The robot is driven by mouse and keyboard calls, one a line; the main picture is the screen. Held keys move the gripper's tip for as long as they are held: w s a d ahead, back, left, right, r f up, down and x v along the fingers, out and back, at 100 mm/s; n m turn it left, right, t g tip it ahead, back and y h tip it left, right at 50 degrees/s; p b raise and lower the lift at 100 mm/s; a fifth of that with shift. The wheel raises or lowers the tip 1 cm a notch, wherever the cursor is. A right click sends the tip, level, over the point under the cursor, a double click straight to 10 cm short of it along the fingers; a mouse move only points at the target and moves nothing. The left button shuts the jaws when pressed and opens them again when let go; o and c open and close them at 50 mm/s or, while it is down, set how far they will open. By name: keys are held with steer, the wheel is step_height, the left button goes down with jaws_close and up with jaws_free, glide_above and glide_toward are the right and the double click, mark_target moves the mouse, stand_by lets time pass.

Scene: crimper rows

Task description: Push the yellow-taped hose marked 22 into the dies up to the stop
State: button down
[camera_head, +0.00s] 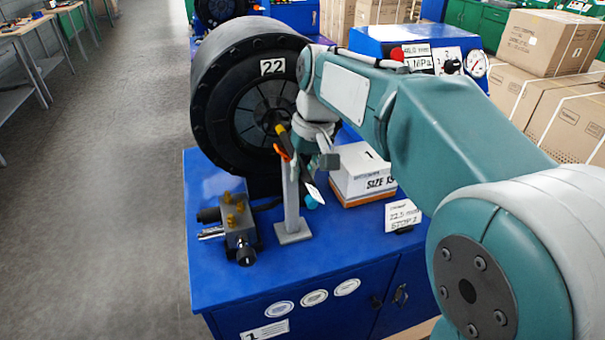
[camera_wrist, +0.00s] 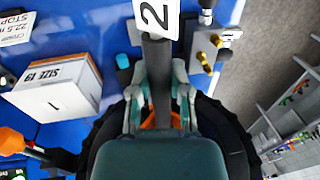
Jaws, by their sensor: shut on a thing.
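The crimper's round black head (camera_head: 225,95), labelled 22, stands on the blue bench, with its dies (camera_head: 262,116) at the centre. The dark hose (camera_wrist: 158,75) has a white tag (camera_wrist: 156,15) showing a 2; the rest of the tag is cut off. In the head view a yellow band (camera_head: 281,130) shows near the hose's end, close in front of the dies. I cannot tell whether the end is inside them. My gripper (camera_wrist: 159,90) is shut on the hose, a finger on each side. In the head view my wrist partly hides the grip.
A pale post (camera_head: 291,195) stands on the bench below the hose. A white box (camera_head: 365,175) marked SIZE is to the right, beside a sign (camera_head: 403,215) reading 22.5 mm STOP. A grey fitting block with brass parts (camera_head: 238,222) is at the left.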

steer(key=shift+r, duration=0.1)
steer(key=c, duration=0.5)
jaws_free()
steer(key=o, duration=0.5)
step_height(320, 180, up, 7)
steer(key=d, duration=0.1)
stand_by(0.9)
steer(key=shift+d, duration=0.1)
